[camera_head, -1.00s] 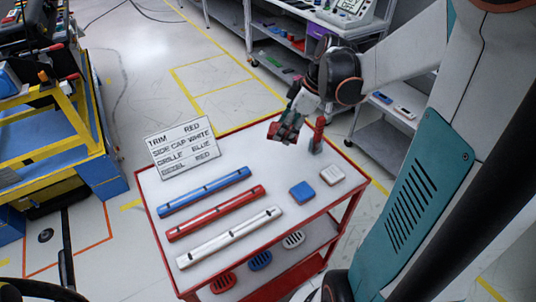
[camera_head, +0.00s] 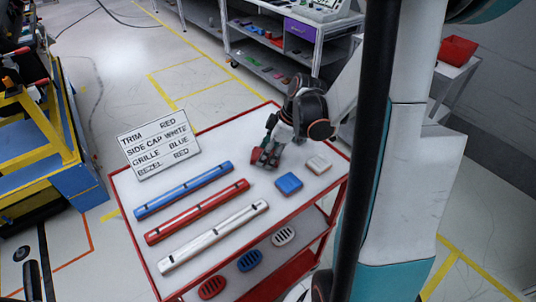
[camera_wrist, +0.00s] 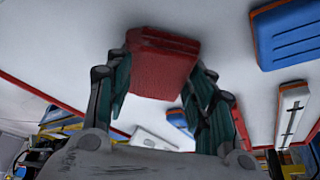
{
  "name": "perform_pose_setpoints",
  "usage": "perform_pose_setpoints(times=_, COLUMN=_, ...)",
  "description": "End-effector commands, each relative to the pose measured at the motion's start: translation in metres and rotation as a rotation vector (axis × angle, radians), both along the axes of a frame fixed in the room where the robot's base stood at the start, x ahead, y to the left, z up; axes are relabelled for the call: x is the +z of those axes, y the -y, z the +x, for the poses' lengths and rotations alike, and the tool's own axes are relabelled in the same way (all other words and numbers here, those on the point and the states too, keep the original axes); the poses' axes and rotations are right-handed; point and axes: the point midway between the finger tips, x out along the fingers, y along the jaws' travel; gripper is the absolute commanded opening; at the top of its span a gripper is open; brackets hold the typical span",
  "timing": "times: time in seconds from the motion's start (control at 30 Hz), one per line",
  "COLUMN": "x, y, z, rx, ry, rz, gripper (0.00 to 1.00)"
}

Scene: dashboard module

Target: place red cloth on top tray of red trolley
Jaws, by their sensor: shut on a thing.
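The red cloth (camera_wrist: 162,62) looks like a thick, folded, block-like pad with rounded edges. My gripper (camera_head: 267,157) is shut on it, with a finger on each side in the wrist view. The cloth also shows in the head view (camera_head: 265,158), partly covered by the fingers. It is over the far right part of the red trolley's white top tray (camera_head: 225,175), low down, close to the surface. I cannot tell whether it touches the tray.
Blue (camera_head: 184,190), red (camera_head: 197,211) and white (camera_head: 214,237) bars lie on the tray, with a sign (camera_head: 159,144) behind. A blue block (camera_head: 288,182) and white block (camera_head: 319,164) sit near my gripper. Tray between bars and gripper is clear.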

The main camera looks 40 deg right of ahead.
Motion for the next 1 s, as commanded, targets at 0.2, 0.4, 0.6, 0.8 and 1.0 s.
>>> perform_pose_setpoints(times=0.2, x=0.001, y=0.000, z=0.000, rx=0.000, ry=0.000, rz=0.000, gripper=0.29)
perform_pose_setpoints(times=0.4, x=-0.001, y=0.000, z=0.000, rx=0.000, ry=0.000, rz=0.000, gripper=0.69)
perform_pose_setpoints(times=0.6, x=-0.001, y=0.000, z=0.000, rx=0.000, ry=0.000, rz=0.000, gripper=0.69)
perform_pose_setpoints(times=0.8, x=0.002, y=0.000, z=0.000, rx=0.000, ry=0.000, rz=0.000, gripper=0.69)
perform_pose_setpoints(times=1.0, x=0.028, y=0.007, z=-0.007, rx=-0.003, ry=0.000, rz=0.000, gripper=0.69)
